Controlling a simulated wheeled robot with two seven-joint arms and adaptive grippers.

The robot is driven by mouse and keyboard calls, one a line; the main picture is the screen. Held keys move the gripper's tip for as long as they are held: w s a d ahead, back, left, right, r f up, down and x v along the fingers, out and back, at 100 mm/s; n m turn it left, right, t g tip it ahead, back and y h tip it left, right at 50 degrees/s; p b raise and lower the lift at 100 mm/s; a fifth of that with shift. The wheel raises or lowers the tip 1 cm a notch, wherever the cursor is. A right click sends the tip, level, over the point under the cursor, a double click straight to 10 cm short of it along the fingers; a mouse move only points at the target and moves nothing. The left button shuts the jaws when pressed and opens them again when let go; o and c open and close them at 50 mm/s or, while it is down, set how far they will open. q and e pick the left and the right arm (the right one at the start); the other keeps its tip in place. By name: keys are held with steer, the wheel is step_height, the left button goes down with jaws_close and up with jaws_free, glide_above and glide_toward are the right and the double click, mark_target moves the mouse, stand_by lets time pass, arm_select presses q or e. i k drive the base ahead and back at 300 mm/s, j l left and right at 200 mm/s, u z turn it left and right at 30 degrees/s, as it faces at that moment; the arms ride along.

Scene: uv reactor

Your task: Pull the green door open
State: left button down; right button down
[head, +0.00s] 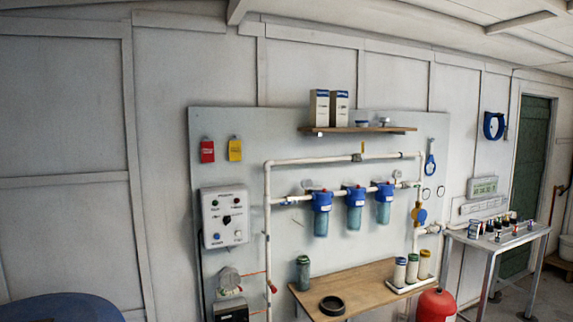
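The green door (526,170) stands at the far right of the head view, set in a pale frame in the white panelled wall. It is tall and narrow from this angle and looks closed. Its lower part is partly hidden behind a metal table. No handle can be made out at this size. Neither of my grippers shows in the head view.
A metal table (500,241) with bottles stands in front of the door's lower left. A wooden bench (371,283) and a red tank (436,305) stand left of it. A blue round drum top (62,308) is at lower left. Some floor shows at lower right.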

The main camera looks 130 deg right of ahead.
mark_target(535, 112)
steer(key=z, duration=5.7)
steer(key=i+l+z, duration=0.25)
steer(key=i, duration=1)
steer(key=i+z, duration=0.3)
steer(key=i, duration=1.95)
steer(key=i+l+u, duration=0.1)
steer(key=i, duration=0.85)
steer(key=i+u, duration=0.1)
steer(key=i, duration=2.9)
steer(key=i+j+z, duration=0.1)
steer(key=i, duration=0.9)
